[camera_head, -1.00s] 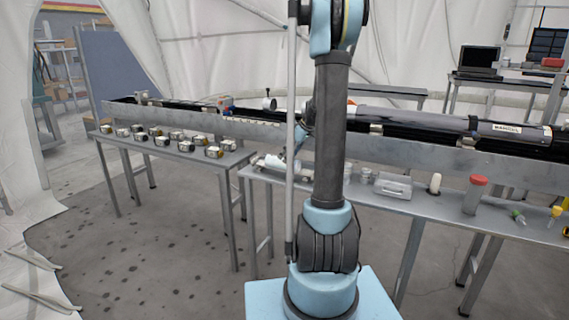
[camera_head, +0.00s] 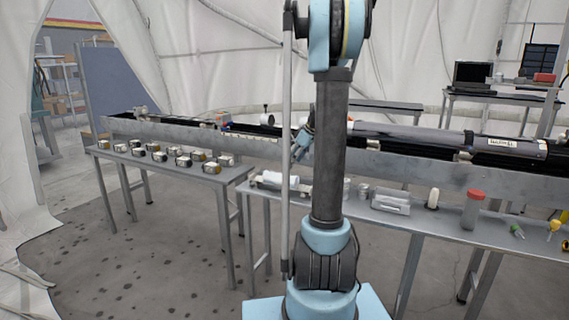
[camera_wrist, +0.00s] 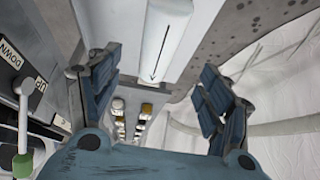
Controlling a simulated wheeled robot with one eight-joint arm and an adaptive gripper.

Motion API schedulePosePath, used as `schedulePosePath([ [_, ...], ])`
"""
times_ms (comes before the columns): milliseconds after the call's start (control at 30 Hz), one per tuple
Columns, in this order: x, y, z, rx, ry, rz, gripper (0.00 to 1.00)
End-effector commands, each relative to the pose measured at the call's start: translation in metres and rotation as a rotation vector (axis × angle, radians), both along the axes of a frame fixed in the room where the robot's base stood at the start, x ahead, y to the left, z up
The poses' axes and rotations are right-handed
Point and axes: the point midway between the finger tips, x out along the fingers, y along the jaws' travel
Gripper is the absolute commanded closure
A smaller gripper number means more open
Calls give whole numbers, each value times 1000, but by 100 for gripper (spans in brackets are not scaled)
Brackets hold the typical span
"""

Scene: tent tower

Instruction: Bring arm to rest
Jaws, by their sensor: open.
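My gripper (camera_head: 301,146) shows in the head view just left of my arm, partly hidden behind it, above the front table. In the wrist view its two blue jaws (camera_wrist: 158,88) are spread wide apart with nothing between their tips. A white cylinder (camera_wrist: 166,38) with a black arrow lies beyond the jaws, apart from them. In the head view a white cylinder (camera_head: 280,178) lies on the table below my gripper.
The front table (camera_head: 402,222) also holds a clear box (camera_head: 390,201) and a red-capped jar (camera_head: 473,208). A left table (camera_head: 205,180) carries several small metal blocks. A long rail structure (camera_head: 410,165) runs behind both tables. A lever (camera_wrist: 22,125) shows close on the wrist view's left.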

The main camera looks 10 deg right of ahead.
Motion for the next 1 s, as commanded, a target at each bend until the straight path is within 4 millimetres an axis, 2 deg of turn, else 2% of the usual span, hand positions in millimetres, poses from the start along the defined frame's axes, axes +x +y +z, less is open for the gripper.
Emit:
schedulePosePath([
  [167,-26,11,6,-8,31,-41,28],
  [533,-128,42,15,-48,146,-234,28],
  [767,-192,54,9,-76,201,-363,28],
  [1000,-256,61,-7,-107,245,-500,28],
])
